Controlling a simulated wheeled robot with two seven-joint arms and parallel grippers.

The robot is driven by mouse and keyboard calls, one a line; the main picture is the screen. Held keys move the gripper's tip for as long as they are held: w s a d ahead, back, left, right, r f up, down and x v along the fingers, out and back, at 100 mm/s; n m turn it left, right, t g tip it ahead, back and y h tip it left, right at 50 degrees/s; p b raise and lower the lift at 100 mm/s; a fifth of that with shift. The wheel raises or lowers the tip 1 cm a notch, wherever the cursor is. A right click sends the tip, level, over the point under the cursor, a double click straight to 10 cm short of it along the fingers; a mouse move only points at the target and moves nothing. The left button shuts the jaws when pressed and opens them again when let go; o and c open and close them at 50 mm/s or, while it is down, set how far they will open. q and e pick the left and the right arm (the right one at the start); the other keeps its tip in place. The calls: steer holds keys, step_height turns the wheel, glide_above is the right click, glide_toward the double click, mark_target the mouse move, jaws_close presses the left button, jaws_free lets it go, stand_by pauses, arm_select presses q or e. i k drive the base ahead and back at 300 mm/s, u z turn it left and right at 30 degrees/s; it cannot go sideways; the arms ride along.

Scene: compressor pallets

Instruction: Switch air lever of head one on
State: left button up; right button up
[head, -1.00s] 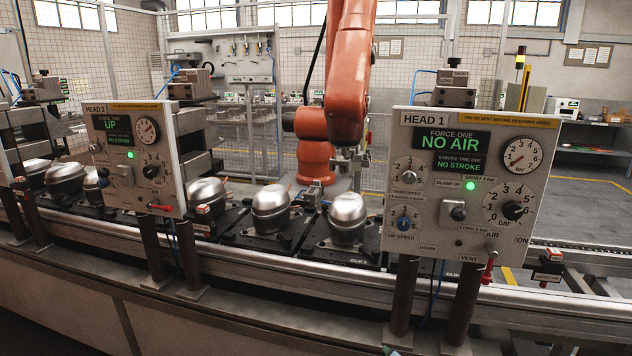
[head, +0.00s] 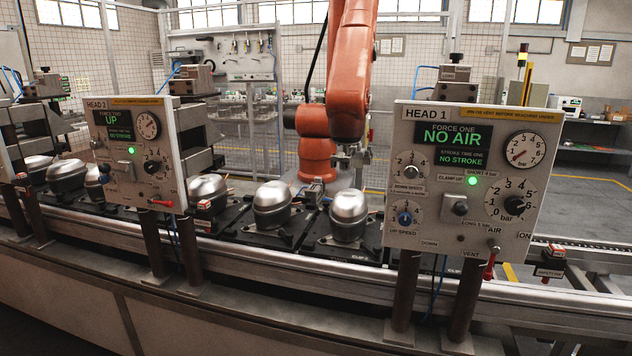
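The head 1 panel (head: 440,220) stands at the right on two posts. Its display (head: 452,136) reads "FORCE ONE NO AIR", and a second one reads "STROKE TIME ONE NO STROKE". The red air lever (head: 490,264) hangs down at the panel's lower edge, at the VENT mark below the word AIR. The ON mark is to its upper right. A green lamp (head: 472,181) is lit beside "CLAMP UP". Neither of my grippers shows in the head view.
The head 2 panel (head: 113,170) stands at the left with its own red lever (head: 162,203). Silver compressors (head: 349,212) sit on dark pallets along the conveyor. An orange robot arm (head: 350,70) stands behind. The space in front of the head 1 panel looks clear.

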mark_target(487, 274)
steer(key=k, duration=1.3)
steer(key=z, duration=0.8)
steer(key=i, duration=1.9)
steer(key=u, duration=0.8)
